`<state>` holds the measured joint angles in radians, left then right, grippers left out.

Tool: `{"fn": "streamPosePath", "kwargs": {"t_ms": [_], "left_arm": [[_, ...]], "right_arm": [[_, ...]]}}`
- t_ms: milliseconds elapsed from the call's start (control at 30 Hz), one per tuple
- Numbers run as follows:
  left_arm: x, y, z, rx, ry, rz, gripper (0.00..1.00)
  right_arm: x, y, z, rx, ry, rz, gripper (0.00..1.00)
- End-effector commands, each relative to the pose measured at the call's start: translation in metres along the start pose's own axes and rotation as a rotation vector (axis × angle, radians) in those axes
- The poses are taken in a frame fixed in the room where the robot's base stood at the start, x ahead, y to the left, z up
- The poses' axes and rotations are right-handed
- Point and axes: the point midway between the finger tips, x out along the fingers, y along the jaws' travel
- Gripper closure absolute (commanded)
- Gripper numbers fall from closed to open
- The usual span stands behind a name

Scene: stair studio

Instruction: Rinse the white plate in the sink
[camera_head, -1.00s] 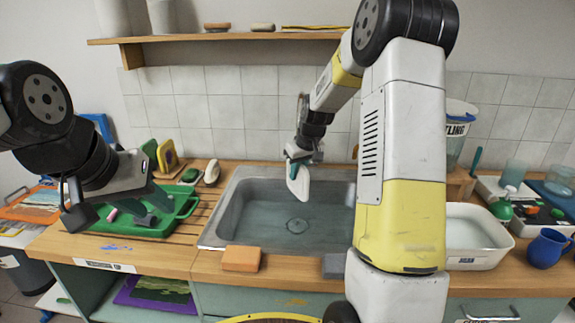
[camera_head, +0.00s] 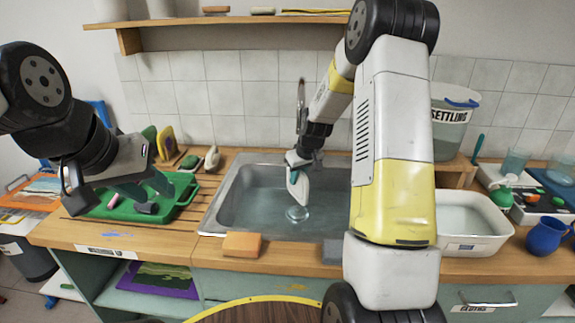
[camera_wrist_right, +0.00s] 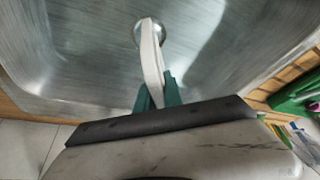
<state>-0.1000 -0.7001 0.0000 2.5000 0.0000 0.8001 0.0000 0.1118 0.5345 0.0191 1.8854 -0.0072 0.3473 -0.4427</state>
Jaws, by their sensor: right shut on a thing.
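The white plate (camera_head: 300,190) hangs edge-on and upright over the sink (camera_head: 228,212), above the drain (camera_head: 297,213). My right gripper (camera_head: 298,168) is shut on its upper edge. In the right wrist view, the plate (camera_wrist_right: 152,60) stands on edge between the green fingertips (camera_wrist_right: 158,95), with the drain (camera_wrist_right: 139,32) partly behind it. The faucet (camera_head: 301,95) rises behind my right wrist, which hides part of it. I cannot tell whether water runs. My left gripper (camera_head: 108,200) is open and empty over the green tray (camera_head: 183,205).
An orange sponge (camera_head: 242,244) and a grey block (camera_head: 333,251) lie on the sink's front edge. A white basin (camera_head: 475,245) and a blue jug (camera_head: 545,236) stand to the right. My right arm hides the sink's right side. A shelf (camera_head: 220,20) runs above.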

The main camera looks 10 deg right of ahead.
Motion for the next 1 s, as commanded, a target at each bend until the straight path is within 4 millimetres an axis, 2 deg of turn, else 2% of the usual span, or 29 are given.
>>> {"fn": "streamPosePath", "kwargs": {"t_ms": [1000], "left_arm": [[0.0, 0.0, 0.0, 0.0, 0.0, 0.0, 0.64]], "right_arm": [[0.095, 0.0, 0.04, 0.002, -0.002, -0.001, 1.0]]}}
